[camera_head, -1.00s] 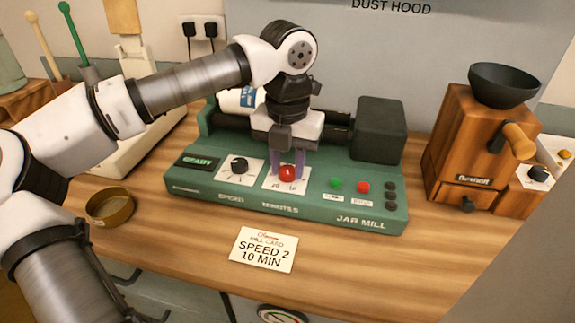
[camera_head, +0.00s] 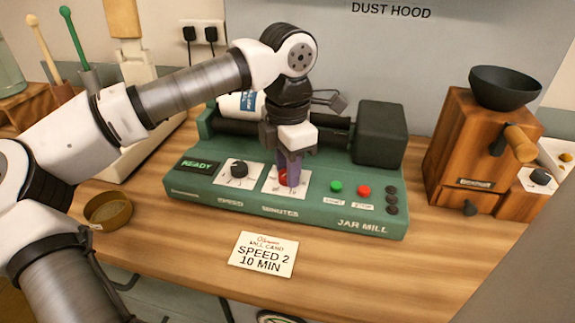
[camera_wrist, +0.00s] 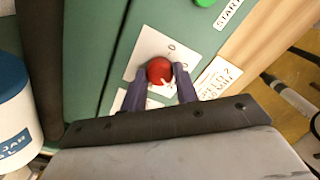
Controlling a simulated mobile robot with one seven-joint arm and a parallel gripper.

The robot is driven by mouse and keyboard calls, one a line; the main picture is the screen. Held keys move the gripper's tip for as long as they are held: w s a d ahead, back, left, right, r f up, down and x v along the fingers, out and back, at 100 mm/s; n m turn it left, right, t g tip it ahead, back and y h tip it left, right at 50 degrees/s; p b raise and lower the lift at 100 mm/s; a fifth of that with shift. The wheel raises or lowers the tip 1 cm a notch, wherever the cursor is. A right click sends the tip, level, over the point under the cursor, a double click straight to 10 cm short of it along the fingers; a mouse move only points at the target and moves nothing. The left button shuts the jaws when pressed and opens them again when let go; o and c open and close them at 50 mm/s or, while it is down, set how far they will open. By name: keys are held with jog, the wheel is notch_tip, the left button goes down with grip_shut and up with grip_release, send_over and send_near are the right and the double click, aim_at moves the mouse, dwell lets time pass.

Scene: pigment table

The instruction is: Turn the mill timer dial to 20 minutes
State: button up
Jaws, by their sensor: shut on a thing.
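The jar mill (camera_head: 300,222) is a green machine on the wooden bench. Its red timer dial (camera_head: 283,175) sits on a white plate above the word MINUTES, partly hidden by a finger. My gripper (camera_head: 290,178) points down and is shut on the red dial. In the wrist view the red dial (camera_wrist: 160,71) is between the two purple fingers of my gripper (camera_wrist: 160,84). The mill display (camera_head: 197,165) reads READY.
A black speed dial (camera_head: 239,169) sits left of the timer dial. Green (camera_head: 336,187) and red (camera_head: 364,191) buttons sit right of it. A card (camera_head: 262,254) in front reads SPEED 2, 10 MIN. A wooden grinder (camera_head: 470,150) stands at right, a brass dish (camera_head: 108,210) at left.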

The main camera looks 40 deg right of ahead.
jog(key=shift+m, duration=0.3)
jog(key=o, duration=1)
jog(key=shift+c, duration=0.2)
notch_tip(320, 180, up, 14)
jog(key=shift+s+f, duration=0.1)
dwell(0.4)
